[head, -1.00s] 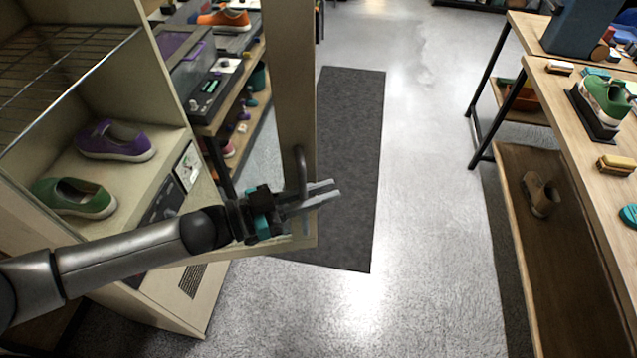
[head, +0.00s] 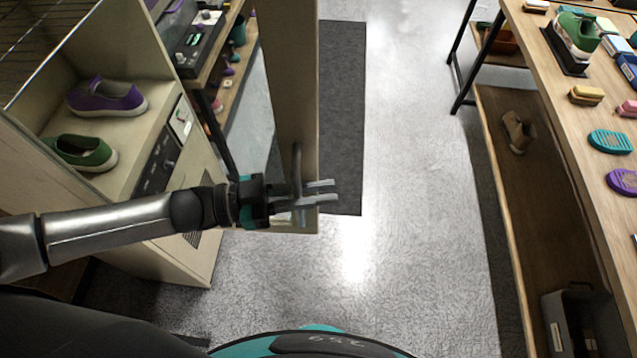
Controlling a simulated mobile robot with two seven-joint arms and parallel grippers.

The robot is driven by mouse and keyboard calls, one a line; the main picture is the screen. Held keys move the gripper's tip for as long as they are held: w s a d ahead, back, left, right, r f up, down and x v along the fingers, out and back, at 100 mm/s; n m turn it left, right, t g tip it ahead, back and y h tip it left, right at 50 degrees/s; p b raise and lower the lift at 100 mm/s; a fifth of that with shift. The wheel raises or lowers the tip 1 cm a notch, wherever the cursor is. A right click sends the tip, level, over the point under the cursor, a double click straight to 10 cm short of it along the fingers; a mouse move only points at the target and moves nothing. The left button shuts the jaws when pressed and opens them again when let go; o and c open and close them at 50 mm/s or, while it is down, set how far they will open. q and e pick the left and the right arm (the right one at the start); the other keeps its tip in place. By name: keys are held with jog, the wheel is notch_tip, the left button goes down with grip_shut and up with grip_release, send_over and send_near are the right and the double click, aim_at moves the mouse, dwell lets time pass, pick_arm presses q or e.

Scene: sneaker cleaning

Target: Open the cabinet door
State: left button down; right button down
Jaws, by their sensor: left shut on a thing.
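The cabinet (head: 182,262) stands at the left with its front open. Its door (head: 291,80) is swung out, seen nearly edge-on in the middle of the head view. A dark curved handle (head: 297,168) is on the door near its lower part. My left gripper (head: 318,192) is at the handle, its grey fingers shut around it. Inside the cabinet a purple shoe (head: 108,98) and a green shoe (head: 82,151) sit on a shelf. My right gripper is out of view.
A wooden workbench (head: 545,75) with brushes and a green shoe runs along the right, with a lower shelf (head: 525,190) beneath. A dark mat (head: 343,110) lies behind the door. The floor (head: 420,200) between door and bench is clear.

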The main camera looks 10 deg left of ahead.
pick_arm(q)
jog(key=c, duration=0.8)
grip_release()
jog(key=shift+c, duration=0.2)
jog(key=b+v, duration=0.3)
jog(key=v, duration=1.2)
jog(key=shift+a, duration=0.1)
